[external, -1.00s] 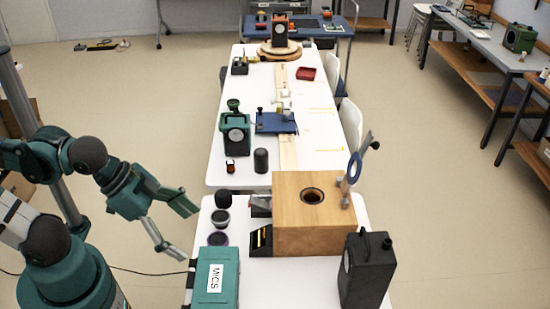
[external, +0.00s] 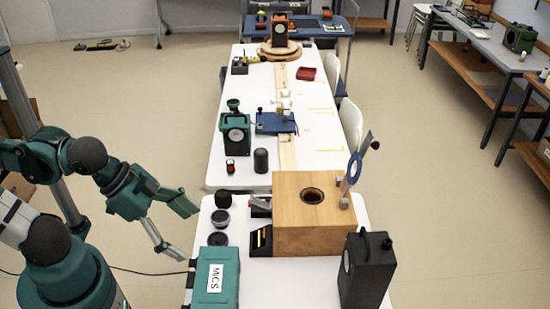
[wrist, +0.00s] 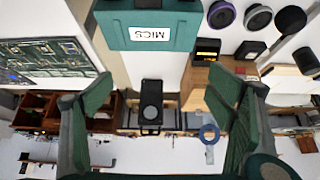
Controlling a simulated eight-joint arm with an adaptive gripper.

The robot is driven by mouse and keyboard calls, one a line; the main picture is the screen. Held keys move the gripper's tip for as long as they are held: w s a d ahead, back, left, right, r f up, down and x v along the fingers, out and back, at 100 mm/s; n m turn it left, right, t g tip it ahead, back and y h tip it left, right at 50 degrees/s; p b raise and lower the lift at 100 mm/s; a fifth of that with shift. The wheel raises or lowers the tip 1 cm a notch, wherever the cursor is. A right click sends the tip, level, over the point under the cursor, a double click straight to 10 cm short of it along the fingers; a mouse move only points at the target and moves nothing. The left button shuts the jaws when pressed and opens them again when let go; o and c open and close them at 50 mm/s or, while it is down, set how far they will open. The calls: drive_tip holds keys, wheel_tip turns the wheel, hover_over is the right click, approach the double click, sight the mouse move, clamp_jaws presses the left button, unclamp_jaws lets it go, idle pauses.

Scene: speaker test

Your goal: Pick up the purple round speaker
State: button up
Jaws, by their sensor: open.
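The purple round speaker (external: 218,239) is a small dark disc with a purple rim, lying on the near white table just beyond the green MICS case. In the wrist view the purple speaker (wrist: 221,15) shows at the top edge, right of the case, with its purple ring clear. My gripper (external: 184,229) is open and empty, left of the table edge and apart from the speaker. Its two green fingers are spread wide in the wrist view (wrist: 160,92), with nothing between them.
The green MICS case (external: 217,277) stands close to the speaker. Two more round dark speakers, a grey-rimmed one (external: 220,218) and a black one (external: 223,199), sit just behind it. A wooden box (external: 290,235) and a black speaker box (external: 366,272) stand to the right.

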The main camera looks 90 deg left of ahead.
drive_tip(key=c, duration=0.7)
drive_tip(key=shift+w+a, duration=0.1)
drive_tip(key=m+g+p, duration=0.7)
drive_tip(key=m+p, duration=0.1)
drive_tip(key=m, duration=0.6)
hover_over(218, 239)
drive_tip(key=f, duration=0.8)
drive_tip(key=d+f, duration=0.1)
drive_tip(key=f, duration=0.3)
drive_tip(key=shift+w+f, duration=0.2)
drive_tip(key=shift+w, duration=0.05)
drive_tip(key=shift+s+a+f+m, duration=0.25)
drive_tip(key=shift+a+f+m, duration=0.3)
drive_tip(key=shift+f, duration=0.2)
drive_tip(key=shift+f, duration=0.1)
drive_tip(key=shift+f+b, duration=0.35)
drive_tip(key=shift+f, duration=0.85)
